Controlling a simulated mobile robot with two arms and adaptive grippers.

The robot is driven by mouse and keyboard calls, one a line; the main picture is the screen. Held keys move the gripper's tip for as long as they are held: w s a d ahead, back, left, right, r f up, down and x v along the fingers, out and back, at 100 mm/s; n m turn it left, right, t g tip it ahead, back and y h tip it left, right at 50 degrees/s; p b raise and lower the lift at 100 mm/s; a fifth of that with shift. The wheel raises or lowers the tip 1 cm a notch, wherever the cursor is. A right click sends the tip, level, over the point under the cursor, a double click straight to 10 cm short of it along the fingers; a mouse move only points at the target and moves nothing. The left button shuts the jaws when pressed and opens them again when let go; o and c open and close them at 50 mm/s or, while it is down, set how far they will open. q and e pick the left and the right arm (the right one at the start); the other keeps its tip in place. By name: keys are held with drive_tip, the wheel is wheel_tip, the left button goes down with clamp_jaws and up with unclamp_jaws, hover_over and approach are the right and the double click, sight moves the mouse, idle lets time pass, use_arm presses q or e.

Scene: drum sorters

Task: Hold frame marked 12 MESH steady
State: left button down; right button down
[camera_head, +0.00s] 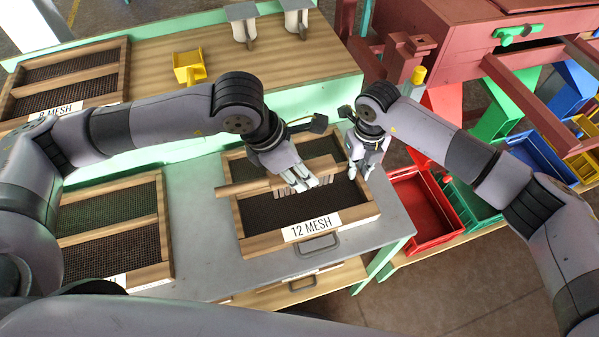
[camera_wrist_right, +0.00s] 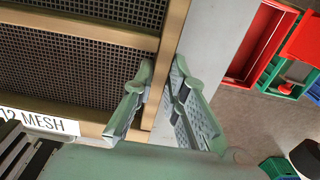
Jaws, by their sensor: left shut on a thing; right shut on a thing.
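The wooden frame marked 12 MESH (camera_head: 360,216) lies on the grey table, its dark mesh facing up and its label on the near rail. In the right wrist view its right rail (camera_wrist_right: 172,50) runs between the fingers of my right gripper (camera_wrist_right: 162,100). My right gripper (camera_head: 364,172) is shut on that rail in the head view. My left gripper (camera_head: 305,183) is shut on a brush with a wooden handle (camera_head: 240,187) and bristles, over the mesh. The arm and fingers hide part of the brush and of the frame.
A similar frame (camera_head: 110,190) lies to the left, and a frame marked 8 MESH (camera_head: 70,70) lies behind on a wooden bench. A yellow scoop (camera_head: 188,68) sits on that bench. Red (camera_head: 420,205) and green (camera_head: 470,203) bins stand right of the table.

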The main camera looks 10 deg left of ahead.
idle(0.4)
drive_tip(key=c, duration=1.5)
unclamp_jaws()
drive_tip(key=shift+c, duration=0.2)
wheel_tip(320, 180, up, 12)
